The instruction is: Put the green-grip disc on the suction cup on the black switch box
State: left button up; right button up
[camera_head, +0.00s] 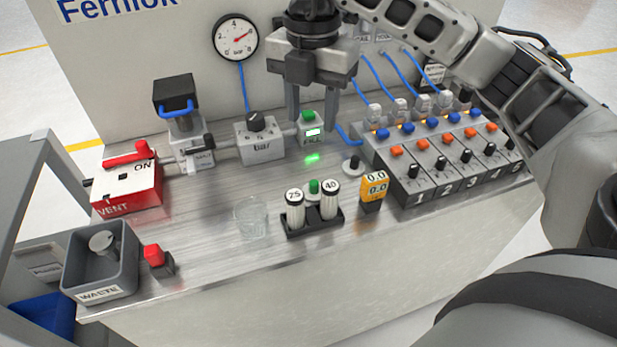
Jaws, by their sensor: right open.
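A small piece with a green grip (314,187) stands between two white-capped cylinders, 75 and 40, in a black rack (318,222); a pale base shows under it. A black box (174,93) with a blue loop sits on a grey stand at the back left. A suction cup on it cannot be made out. My right gripper (311,118) points down at the back, open, its fingers either side of a grey box with a green top and lit display (312,133). Contact cannot be told. My left gripper is out of view.
Nearby are a pressure gauge (236,37), a bar regulator (261,144), a red vent box (128,187), a glass (251,216), a yellow meter (374,190) and a black-knobbed disc (353,164). A waste bin (98,268) is front left; a valve bank (445,163) right. The front centre is clear.

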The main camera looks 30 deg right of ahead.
send_over(314, 182)
jog(key=f, duration=1)
jog(key=shift+s+a, duration=0.25)
jog(key=shift+a, duration=0.1)
jog(key=shift+w+d+f+p, duration=0.1)
jog(key=shift+d+f+p, duration=0.1)
jog(key=shift+f, duration=0.7)
jog(key=shift+w+d+f+p, duration=0.1)
jog(key=shift+f+p, duration=0.15)
jog(key=shift+f, duration=0.7)
jog(key=shift+w+d+f+p, duration=0.1)
jog(key=shift+f+p, duration=0.1)
jog(key=shift+f, duration=0.7)
jog(key=shift+c, duration=0.2)
grip_shut()
